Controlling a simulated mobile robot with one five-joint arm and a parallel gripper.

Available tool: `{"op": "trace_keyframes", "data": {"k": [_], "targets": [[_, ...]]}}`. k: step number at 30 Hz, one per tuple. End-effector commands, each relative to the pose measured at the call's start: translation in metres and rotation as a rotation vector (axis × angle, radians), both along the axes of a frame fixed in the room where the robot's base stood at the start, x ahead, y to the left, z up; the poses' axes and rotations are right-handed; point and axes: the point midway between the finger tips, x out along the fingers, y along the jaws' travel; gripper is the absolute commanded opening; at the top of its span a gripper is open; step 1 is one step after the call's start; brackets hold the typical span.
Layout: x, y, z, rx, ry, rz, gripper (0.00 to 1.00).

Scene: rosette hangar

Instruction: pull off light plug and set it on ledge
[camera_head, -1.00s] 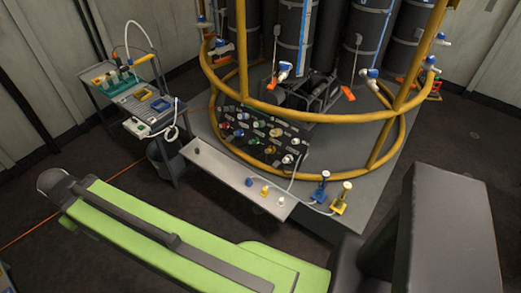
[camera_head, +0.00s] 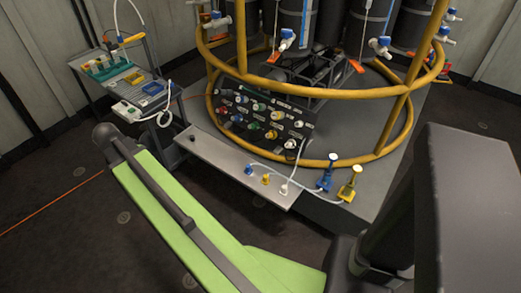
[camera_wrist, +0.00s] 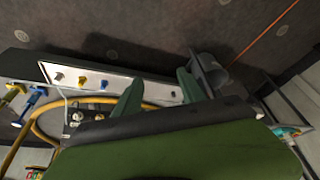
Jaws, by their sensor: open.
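A white, light-coloured plug (camera_head: 290,144) sits at the lower right of the dark sloping panel (camera_head: 247,134), with a pale cable running down from it. The ledge (camera_head: 218,159) is a long pale shelf below the panel; it also shows in the wrist view (camera_wrist: 138,88). A blue plug (camera_head: 249,170), a yellow plug (camera_head: 266,179) and a small white piece (camera_head: 284,189) stand on its right part. My gripper (camera_wrist: 158,93) shows two green fingers apart and empty over the ledge in the wrist view. The gripper is not visible in the head view.
Yellow hoop rails (camera_head: 330,103) surround the panel and dark cylinders. A blue stand (camera_head: 325,178) and a yellow stand (camera_head: 350,185) are right of the ledge. A cart (camera_head: 135,90) with equipment stands at the left. The ledge's left half is mostly clear.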

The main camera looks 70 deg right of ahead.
Motion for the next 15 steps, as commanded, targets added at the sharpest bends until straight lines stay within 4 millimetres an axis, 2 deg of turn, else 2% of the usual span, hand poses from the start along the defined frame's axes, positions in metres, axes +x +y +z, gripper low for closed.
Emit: {"op": "trace_keyframes", "data": {"k": [1,6,8,9,11,15], "targets": [[-0.005,-0.036,-0.033,-0.028,-0.043,-0.127,0.48],[-0.037,-0.145,-0.075,-0.132,-0.227,-0.549,0.48],[-0.053,-0.183,-0.089,-0.170,-0.297,-0.691,0.48],[-0.065,-0.207,-0.098,-0.196,-0.348,-0.782,0.48],[-0.084,-0.243,-0.112,-0.235,-0.425,-0.915,0.48],[-0.138,-0.321,-0.142,-0.328,-0.622,-1.208,0.48]]}}
